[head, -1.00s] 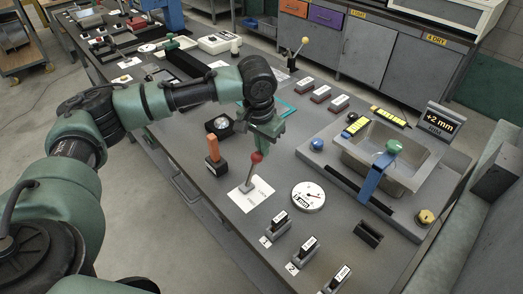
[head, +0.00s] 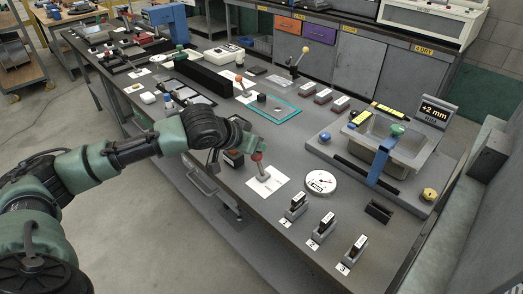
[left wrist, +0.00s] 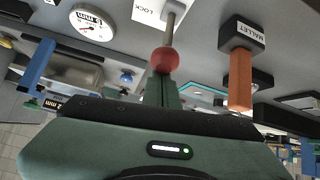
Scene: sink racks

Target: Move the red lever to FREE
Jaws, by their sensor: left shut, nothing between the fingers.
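The red-knobbed lever (head: 257,157) rises from a white card (head: 267,188) near the table's front edge in the head view. Its shaft now leans up and to the left. My left gripper (head: 254,146) is shut and empty, right behind and above the red knob. In the left wrist view the knob (left wrist: 165,60) is directly at the tip of the shut fingers (left wrist: 160,82); I cannot tell if they touch. The word LOCK shows on the card (left wrist: 150,9); FREE is not readable. My right gripper is not in view.
A round dial (head: 321,182) lies right of the card, with several small numbered stands (head: 296,207) nearer me. A sink fixture (head: 385,150) is further right.

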